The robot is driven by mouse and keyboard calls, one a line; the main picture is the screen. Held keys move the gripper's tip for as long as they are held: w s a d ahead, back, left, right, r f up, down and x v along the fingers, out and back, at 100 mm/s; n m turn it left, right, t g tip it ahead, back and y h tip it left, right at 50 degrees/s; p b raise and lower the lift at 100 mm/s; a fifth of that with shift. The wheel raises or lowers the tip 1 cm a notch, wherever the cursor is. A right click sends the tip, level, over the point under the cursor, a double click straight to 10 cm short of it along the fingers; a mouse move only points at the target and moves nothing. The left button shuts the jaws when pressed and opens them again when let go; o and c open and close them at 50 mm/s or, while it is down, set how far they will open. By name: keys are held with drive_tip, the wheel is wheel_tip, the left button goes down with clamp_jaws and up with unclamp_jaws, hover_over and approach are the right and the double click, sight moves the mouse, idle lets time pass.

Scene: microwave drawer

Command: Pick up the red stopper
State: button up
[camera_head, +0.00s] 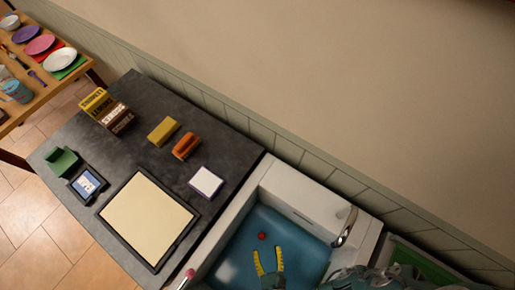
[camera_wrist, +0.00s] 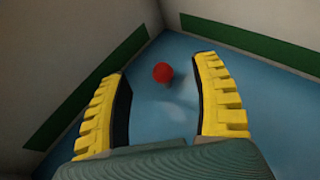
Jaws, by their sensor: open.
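The red stopper (camera_head: 262,236) is a small round red piece on the blue floor of the sink (camera_head: 223,263), near its back in the head view. In the wrist view the red stopper (camera_wrist: 162,72) lies beyond and between the two yellow ribbed fingers of my gripper (camera_wrist: 165,80). My gripper (camera_head: 268,258) is open and empty, reaching down into the sink just short of the stopper in the head view. No contact with the stopper shows. The exact height of the fingertips over the sink floor is hard to tell.
Pale sink walls with a green band (camera_wrist: 265,45) enclose the blue floor closely. A metal faucet (camera_head: 346,228) stands at the sink's right. A dark counter (camera_head: 140,100) to the left holds a cream board (camera_head: 148,220), a white block (camera_head: 206,181) and several boxes.

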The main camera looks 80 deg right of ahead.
sight(262, 236)
drive_tip(key=w+d+f+b, duration=0.1)
drive_tip(key=d+f, duration=0.1)
drive_tip(key=f, duration=0.1)
drive_tip(key=w+d+f+b, duration=0.1)
drive_tip(key=d+f, duration=0.1)
drive_tip(key=w+d+f+b, duration=0.1)
drive_tip(key=d+f, duration=0.1)
drive_tip(key=f, duration=0.1)
drive_tip(key=shift+f, duration=0.3)
drive_tip(key=shift+a, duration=0.1)
clamp_jaws()
